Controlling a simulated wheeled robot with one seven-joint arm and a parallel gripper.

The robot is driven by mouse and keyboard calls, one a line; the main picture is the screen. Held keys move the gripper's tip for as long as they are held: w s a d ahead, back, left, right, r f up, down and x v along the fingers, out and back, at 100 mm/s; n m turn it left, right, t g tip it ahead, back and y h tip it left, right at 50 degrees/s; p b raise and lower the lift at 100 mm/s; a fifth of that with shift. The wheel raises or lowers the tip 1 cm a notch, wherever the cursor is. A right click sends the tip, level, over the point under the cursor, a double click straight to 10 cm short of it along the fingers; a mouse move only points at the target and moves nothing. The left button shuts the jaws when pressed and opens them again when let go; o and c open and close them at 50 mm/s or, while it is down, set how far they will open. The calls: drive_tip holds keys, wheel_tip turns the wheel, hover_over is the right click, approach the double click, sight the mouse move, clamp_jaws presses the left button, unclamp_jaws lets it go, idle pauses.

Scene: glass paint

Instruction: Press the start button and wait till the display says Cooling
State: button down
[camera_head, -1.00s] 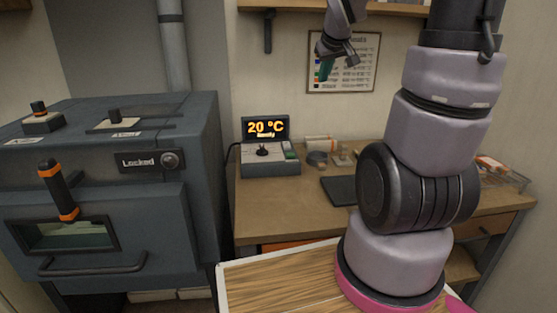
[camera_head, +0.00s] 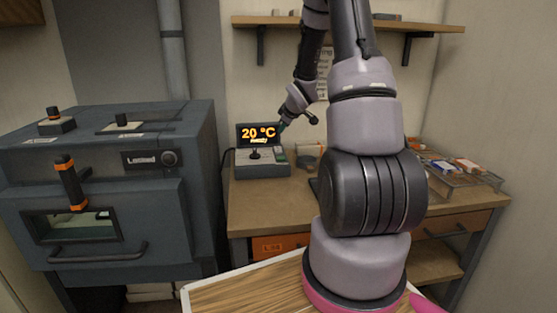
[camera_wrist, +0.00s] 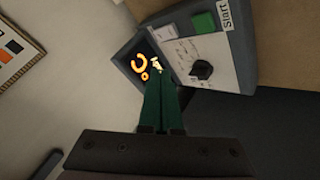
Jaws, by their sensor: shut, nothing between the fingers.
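The grey control box (camera_head: 262,170) stands on the workbench beside the furnace. Its dark display (camera_head: 259,134) shows "20 °C" in orange with a small word under it that looks like "Ready". In the wrist view part of the display (camera_wrist: 143,68) shows behind my fingertips. In the head view my gripper (camera_head: 283,126) is at the display's right edge.
The blue-grey furnace (camera_head: 100,185) with an orange-banded handle stands at the left. A wire tray (camera_head: 460,175) with small boxes is on the bench's right. A wall shelf (camera_head: 400,27) runs above the bench. A wood-topped surface (camera_head: 240,295) is in front.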

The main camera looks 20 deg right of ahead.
sight(283, 159)
drive_tip(key=shift+f, duration=4.4)
drive_tip(key=shift+f, duration=0.1)
drive_tip(key=shift+f, duration=0.3)
drive_tip(key=shift+f, duration=0.4)
drive_tip(key=shift+r, duration=0.8)
drive_tip(key=shift+r, duration=2.55)
